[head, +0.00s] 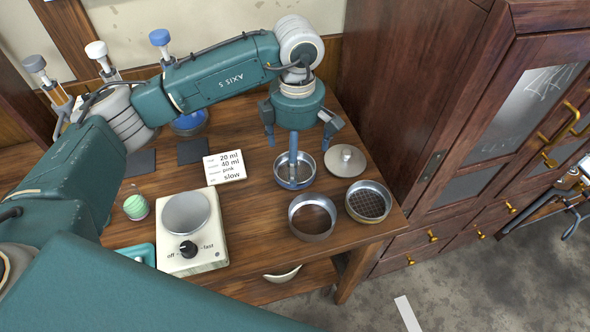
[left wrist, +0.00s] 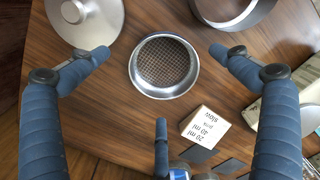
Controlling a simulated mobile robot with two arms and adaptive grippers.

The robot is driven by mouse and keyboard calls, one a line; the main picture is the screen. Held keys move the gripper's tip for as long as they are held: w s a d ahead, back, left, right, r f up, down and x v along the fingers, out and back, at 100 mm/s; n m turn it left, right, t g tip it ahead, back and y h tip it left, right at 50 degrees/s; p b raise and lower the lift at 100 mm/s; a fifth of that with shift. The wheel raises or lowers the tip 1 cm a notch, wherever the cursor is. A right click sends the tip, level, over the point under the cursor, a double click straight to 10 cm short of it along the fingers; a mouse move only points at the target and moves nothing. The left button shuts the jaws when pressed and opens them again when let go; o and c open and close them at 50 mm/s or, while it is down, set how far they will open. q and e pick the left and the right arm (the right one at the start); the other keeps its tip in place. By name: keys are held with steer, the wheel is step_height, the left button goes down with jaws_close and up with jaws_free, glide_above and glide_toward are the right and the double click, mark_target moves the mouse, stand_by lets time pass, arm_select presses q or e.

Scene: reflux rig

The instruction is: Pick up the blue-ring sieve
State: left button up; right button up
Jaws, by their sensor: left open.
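A round metal sieve (head: 304,181) with a bluish tint on its wall stands on the wooden table below my left gripper (head: 297,150). In the left wrist view the sieve (left wrist: 165,66) shows a brown mesh and a bright rim, between and beyond the spread fingers. My left gripper (left wrist: 160,78) is open and empty above it, its fingers apart from the rim as far as I can see. Another mesh sieve (head: 369,203) and an open metal ring (head: 312,232) stand to the right and in front. My right gripper is not in view.
A round lid (head: 345,160) lies close to the sieve's right. A written card (head: 224,167) stands to its left. A cream hotplate (head: 190,240) with a dial is farther left. A dark wooden cabinet (head: 410,120) rises beside the table's right edge.

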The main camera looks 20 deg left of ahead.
arm_select(q)
steer(key=f, duration=0.2)
steer(key=f+p, duration=0.1)
steer(key=shift+s+a+f, duration=0.2)
steer(key=shift+s+f, duration=0.05)
steer(key=shift+s, duration=0.05)
steer(key=shift+f, duration=0.3)
steer(key=c, duration=1.3)
steer(key=shift+r, duration=0.1)
steer(key=shift+w+r, duration=0.15)
steer(key=shift+r, duration=0.25)
step_height(320, 180, up, 19)
steer(key=shift+r+b, duration=0.1)
steer(key=shift+b, duration=1.15)
